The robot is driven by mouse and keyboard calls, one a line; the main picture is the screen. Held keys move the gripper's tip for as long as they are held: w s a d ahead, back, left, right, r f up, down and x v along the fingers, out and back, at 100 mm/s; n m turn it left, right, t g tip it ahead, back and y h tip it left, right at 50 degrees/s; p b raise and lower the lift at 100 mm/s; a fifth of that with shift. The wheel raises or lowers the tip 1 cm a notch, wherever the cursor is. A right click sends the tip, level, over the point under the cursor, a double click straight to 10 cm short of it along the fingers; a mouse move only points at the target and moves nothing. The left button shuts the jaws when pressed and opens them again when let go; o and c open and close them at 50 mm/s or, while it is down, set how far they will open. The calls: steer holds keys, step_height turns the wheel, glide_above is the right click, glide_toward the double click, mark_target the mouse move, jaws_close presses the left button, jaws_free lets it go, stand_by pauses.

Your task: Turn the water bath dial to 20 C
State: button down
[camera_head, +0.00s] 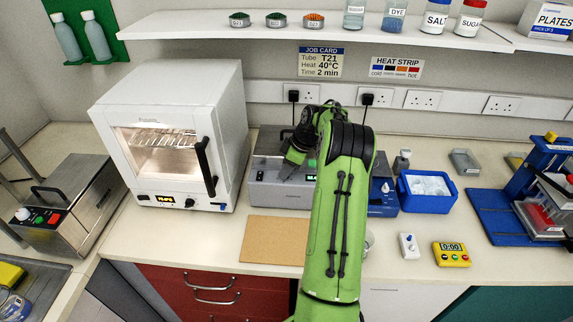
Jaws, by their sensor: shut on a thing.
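The water bath appears to be the low grey metal unit (265,192) at the back of the bench, right of the white oven. A small green display (311,178) shows on its front, partly behind my arm. My gripper (291,160) is at the upper front of this unit, pointing down and left. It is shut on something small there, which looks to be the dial. The fingers and arm hide the dial, so its setting cannot be read.
A white oven (180,75) stands close on the left. A brown board (262,239) lies in front of the bath. A blue ice tray (427,204), a timer (451,254) and a blue rack (505,215) are on the right. A shelf (230,29) hangs above.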

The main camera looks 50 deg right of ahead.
steer(key=shift+n+y+p, duration=0.4)
steer(key=shift+n+p, duration=0.25)
steer(key=shift+n, duration=0.35)
steer(key=shift+g, duration=0.3)
steer(key=c, duration=1.1)
jaws_free()
steer(key=shift+c, duration=0.2)
